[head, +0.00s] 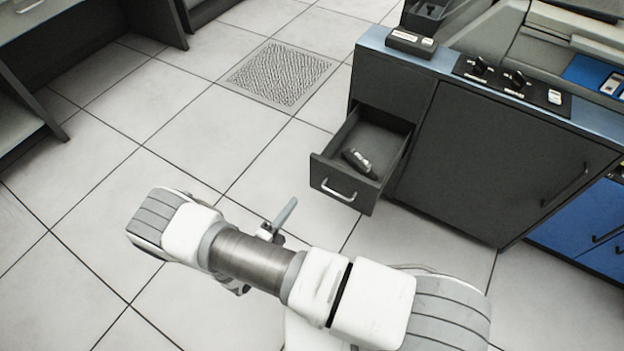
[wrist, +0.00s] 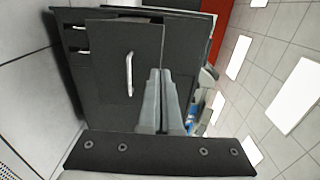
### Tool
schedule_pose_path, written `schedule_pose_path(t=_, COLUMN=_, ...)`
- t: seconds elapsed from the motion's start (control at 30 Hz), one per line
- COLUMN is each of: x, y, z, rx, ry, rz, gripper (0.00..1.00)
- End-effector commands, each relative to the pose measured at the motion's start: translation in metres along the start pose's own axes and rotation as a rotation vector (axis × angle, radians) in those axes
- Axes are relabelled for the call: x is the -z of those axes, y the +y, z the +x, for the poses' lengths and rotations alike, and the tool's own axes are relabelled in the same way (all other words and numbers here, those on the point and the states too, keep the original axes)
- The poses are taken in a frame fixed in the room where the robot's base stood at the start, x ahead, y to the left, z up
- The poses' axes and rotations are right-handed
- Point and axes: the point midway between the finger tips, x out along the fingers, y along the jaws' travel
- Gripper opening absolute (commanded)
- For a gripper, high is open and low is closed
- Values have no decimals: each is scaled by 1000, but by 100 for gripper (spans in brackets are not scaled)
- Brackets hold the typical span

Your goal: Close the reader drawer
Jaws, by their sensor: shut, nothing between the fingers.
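The reader drawer (head: 335,182) is pulled out from the dark cabinet at its left end. Its front has a curved metal handle, and a dark handheld object (head: 359,163) lies inside. In the wrist view, turned sideways, the drawer front (wrist: 112,85) faces me with its handle (wrist: 129,73) left of the fingers. My gripper (head: 290,204) is mostly hidden behind my arm in the head view; a grey finger sticks out left of the drawer front, seemingly apart from it. In the wrist view my gripper (wrist: 160,72) is shut and empty, its fingertips overlapping the drawer front's edge in the picture.
The cabinet door (head: 490,160) right of the drawer is closed. A blue cabinet (head: 590,225) stands farther right. The tiled floor left of the drawer is clear, with a floor grate (head: 280,74) behind. Another desk (head: 22,115) stands at far left.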

Motion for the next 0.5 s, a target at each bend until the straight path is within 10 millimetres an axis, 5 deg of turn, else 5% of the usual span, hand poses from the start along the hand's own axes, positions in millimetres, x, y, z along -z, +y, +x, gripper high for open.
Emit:
schedule_pose_path(t=0.17, x=0, y=1, z=18, rx=2, ry=0, rz=-3, gripper=0)
schedule_pose_path(t=0.5, x=1, y=2, z=90, rx=1, ry=3, rz=-2, gripper=0)
